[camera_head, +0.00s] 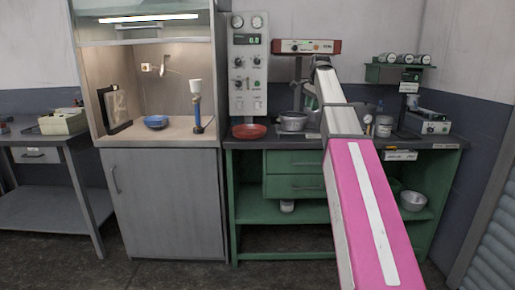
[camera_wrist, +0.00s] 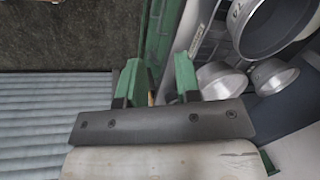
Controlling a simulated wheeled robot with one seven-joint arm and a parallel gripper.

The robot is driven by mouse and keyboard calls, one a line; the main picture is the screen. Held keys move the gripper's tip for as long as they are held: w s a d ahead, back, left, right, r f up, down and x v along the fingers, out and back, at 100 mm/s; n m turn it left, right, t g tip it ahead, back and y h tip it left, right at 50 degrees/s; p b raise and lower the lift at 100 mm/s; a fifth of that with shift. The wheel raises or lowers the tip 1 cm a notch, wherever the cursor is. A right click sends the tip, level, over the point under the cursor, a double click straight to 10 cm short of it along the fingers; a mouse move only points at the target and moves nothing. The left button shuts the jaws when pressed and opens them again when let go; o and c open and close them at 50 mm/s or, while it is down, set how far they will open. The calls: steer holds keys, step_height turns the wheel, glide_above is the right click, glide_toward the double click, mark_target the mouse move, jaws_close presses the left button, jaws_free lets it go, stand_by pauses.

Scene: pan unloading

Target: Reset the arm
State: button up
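My gripper (camera_wrist: 158,80) shows in the wrist view with its two green fingers apart and nothing between them. A green upright edge lies beyond the fingers. My arm, with a pink and white link, reaches up over the green bench (camera_head: 290,157) in the head view; the gripper itself cannot be made out there. A large grey metal pan (camera_wrist: 272,22) and two smaller metal vessels, one nearer the fingers (camera_wrist: 222,80) and one to its right (camera_wrist: 271,76), show on the right of the wrist view, apart from the fingers.
On the bench stand a red bowl (camera_head: 249,131), a grey pot (camera_head: 292,121) and a control panel (camera_head: 248,65). A metal bowl (camera_head: 413,200) is on the lower shelf. A fume hood (camera_head: 150,80) holds a blue bowl (camera_head: 156,121). The floor in front is clear.

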steer(key=s+a+f+n, duration=0.1)
steer(key=s+f+n, duration=0.15)
steer(key=f, duration=0.85)
steer(key=s+a+f+n+g, duration=0.15)
steer(key=s+f, duration=0.25)
steer(key=f, duration=0.6)
steer(key=s+f+n, duration=0.2)
steer(key=s+f, duration=0.1)
steer(key=f, duration=0.8)
steer(key=s+a+f+n+h, duration=0.1)
steer(key=s+f+n, duration=0.6)
steer(key=s+f, duration=1.2)
step_height(320, 180, down, 2)
steer(key=shift+s+a+f+g, duration=0.25)
steer(key=shift+s+a+g, duration=0.1)
steer(key=shift+a, duration=0.2)
